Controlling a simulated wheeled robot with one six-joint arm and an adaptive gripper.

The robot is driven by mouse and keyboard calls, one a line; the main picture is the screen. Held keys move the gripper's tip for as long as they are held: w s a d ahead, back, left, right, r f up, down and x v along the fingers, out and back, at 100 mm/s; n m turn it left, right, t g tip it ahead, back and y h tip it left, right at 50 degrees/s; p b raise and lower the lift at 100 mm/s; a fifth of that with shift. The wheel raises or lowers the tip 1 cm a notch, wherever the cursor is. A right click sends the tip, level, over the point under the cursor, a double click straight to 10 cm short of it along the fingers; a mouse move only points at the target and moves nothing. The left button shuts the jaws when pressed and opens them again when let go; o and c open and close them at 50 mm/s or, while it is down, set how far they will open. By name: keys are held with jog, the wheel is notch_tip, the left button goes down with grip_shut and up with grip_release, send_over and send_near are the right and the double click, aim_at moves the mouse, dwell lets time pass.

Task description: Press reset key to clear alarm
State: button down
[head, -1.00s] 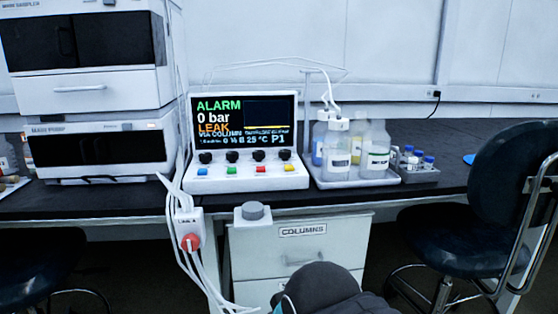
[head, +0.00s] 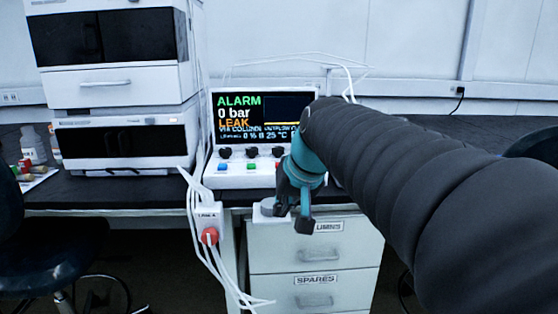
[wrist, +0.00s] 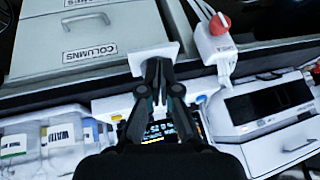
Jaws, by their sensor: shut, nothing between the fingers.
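The control unit (head: 235,180) stands on the bench, and its screen (head: 238,112) reads ALARM, 0 bar, LEAK. Below its black knobs are a blue key (head: 222,167) and a green key (head: 251,167); my arm hides the keys farther right. No reset label is legible. A white box (wrist: 138,62) with a grey round button (head: 267,206) sits at the bench's front edge. My gripper (head: 293,216) is shut and empty, in front of the unit beside this button. In the wrist view its fingertips (wrist: 159,64) overlap the white box; contact cannot be told.
A white cable box with a red knob (head: 209,236) hangs left of the white box, with loose white cables. Drawers (head: 315,259) stand below. Stacked instruments (head: 125,145) are at left. Bottles (wrist: 60,140) show in the wrist view. A dark chair (head: 50,235) is at left.

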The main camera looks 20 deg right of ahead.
jog(key=w+d+r+m+t+y+p, duration=0.1)
jog(key=w+d+r, duration=0.4)
jog(key=w+d, duration=0.3)
jog(key=w+d+r+m+t+p, duration=0.1)
jog(key=w+d+r, duration=0.5)
jog(key=w, duration=0.7)
jog(key=shift+d+y, duration=0.4)
jog(key=shift+d, duration=0.7)
notch_tip(320, 180, down, 7)
jog(key=shift+r+b, duration=0.1)
jog(key=shift+b, duration=1.05)
jog(key=shift+f+b, duration=0.7)
jog(key=shift+f, duration=0.25)
jog(key=shift+f, duration=0.1)
jog(key=shift+f+b, duration=0.3)
